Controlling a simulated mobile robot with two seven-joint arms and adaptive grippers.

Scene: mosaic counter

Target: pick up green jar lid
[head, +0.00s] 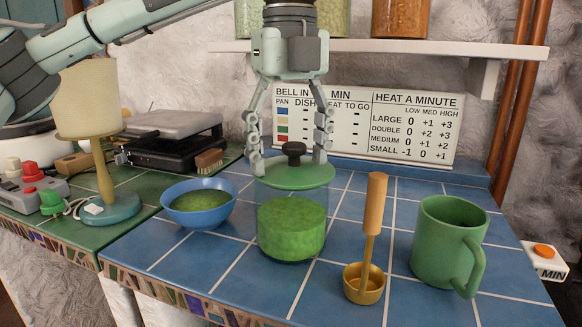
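The green jar lid (280,178) with a dark knob (293,152) rests on the rim of a clear jar (290,250) holding green contents. My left gripper (289,160) points straight down over the lid. Its two fingers are spread wide, one on each side of the knob, with clear gaps between them and the knob. The fingertips are close to the lid's top; whether they touch it I cannot tell. My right gripper is out of view.
A blue bowl (199,206) stands left of the jar. A brass ladle with a wooden handle (374,205) and a green mug (447,243) stand to the right. A lamp (93,110) is at the left. A shelf (420,48) runs behind, above a sign (415,128).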

